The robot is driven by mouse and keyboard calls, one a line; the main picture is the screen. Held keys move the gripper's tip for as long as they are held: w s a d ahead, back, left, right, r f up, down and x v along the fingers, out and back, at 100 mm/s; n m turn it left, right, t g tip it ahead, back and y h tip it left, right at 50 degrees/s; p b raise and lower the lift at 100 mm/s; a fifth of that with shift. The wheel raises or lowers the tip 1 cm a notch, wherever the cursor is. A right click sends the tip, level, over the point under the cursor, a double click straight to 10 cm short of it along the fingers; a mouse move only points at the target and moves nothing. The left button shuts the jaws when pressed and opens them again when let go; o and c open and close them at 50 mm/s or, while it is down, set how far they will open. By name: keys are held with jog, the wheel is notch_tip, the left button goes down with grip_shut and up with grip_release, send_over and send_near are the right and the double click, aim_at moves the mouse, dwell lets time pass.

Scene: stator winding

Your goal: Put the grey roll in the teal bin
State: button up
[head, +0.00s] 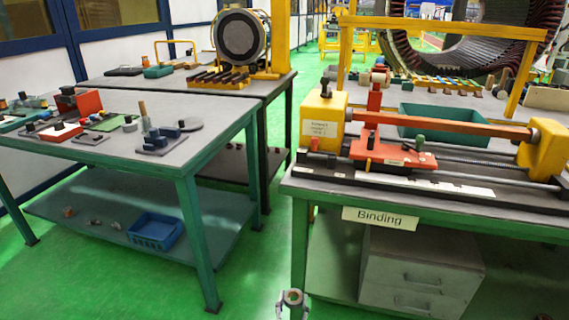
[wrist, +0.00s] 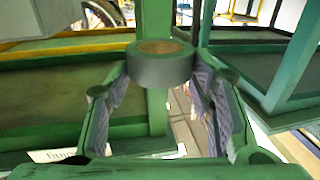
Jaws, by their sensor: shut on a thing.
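The grey roll (wrist: 158,70) is a short grey cylinder with a brown core, held between the fingertips of my gripper (wrist: 160,82) in the wrist view. My gripper is shut on it from both sides. In the head view, the roll (head: 292,297) and gripper show small at the bottom edge, low in front of the Binding bench. The teal bin (head: 415,131) is an open rectangular tray on the bench top, behind the orange bar of the winding fixture. The bar hides part of its front. The roll is well apart from the bin.
The Binding bench (head: 500,215) carries a yellow-ended fixture (head: 545,150) with an orange bar (head: 450,126) along its front. A yellow frame (head: 345,45) stands behind. On the left, a table (head: 110,145) holds small parts; a blue crate (head: 155,230) sits on its lower shelf.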

notch_tip(320, 180, down, 7)
jog(key=s+a+n+y, duration=0.1)
jog(key=a, duration=0.1)
jog(key=shift+a+y, duration=0.35)
jog(key=shift+y, duration=0.05)
jog(key=shift+w, duration=0.25)
jog(key=shift+s+d, duration=0.3)
jog(key=shift+d, duration=0.05)
jog(key=shift+w+a, duration=0.15)
jog(key=shift+a, duration=0.05)
jog(key=shift+w, duration=0.1)
